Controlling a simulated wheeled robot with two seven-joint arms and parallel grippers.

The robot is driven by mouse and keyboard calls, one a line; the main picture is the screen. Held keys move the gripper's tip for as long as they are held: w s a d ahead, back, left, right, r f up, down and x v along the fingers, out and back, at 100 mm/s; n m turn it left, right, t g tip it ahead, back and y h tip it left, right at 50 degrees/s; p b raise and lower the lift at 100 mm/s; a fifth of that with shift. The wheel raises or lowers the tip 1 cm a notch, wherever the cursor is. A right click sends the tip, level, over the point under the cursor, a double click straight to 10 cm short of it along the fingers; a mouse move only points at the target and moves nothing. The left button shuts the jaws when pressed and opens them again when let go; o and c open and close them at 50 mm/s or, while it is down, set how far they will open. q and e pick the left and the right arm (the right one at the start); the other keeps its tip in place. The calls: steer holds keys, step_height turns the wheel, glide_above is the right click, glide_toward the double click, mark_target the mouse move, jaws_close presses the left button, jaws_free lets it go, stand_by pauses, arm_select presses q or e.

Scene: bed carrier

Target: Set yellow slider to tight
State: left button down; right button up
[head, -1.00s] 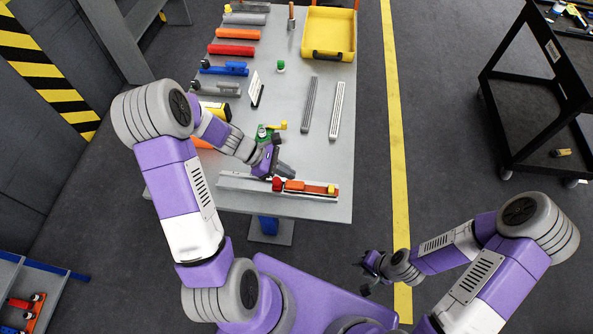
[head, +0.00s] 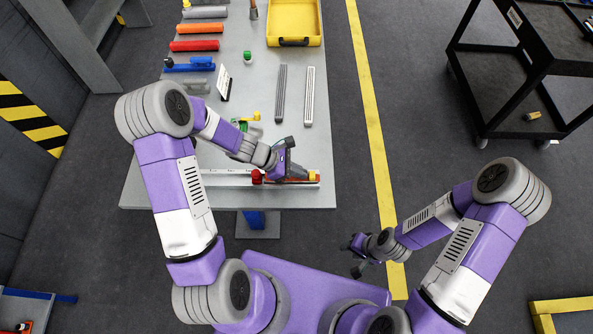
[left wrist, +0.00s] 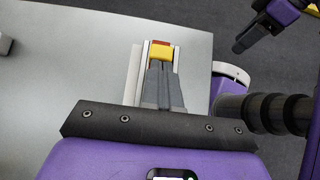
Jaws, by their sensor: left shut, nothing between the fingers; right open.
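The yellow slider (head: 313,176) is a small block near the right end of a pale rail (head: 225,180) at the table's front edge. A red knob (head: 257,177) sits further left on the rail. My left gripper (head: 302,173) is shut and empty, over the rail between knob and slider, hiding most of the orange-red body there. In the left wrist view its closed fingers (left wrist: 161,66) reach the near side of the yellow slider (left wrist: 161,53); contact cannot be told. My right gripper (head: 355,257) is open and empty, off the table.
A yellow bin (head: 294,22) is at the back. A black cart (head: 520,70) stands right; floor between is clear.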

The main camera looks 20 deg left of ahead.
arm_select(q)
steer(key=shift+w+d+b, duration=0.2)
steer(key=shift+d+b, duration=0.15)
steer(key=shift+d, duration=0.7)
steer(key=shift+s, duration=0.1)
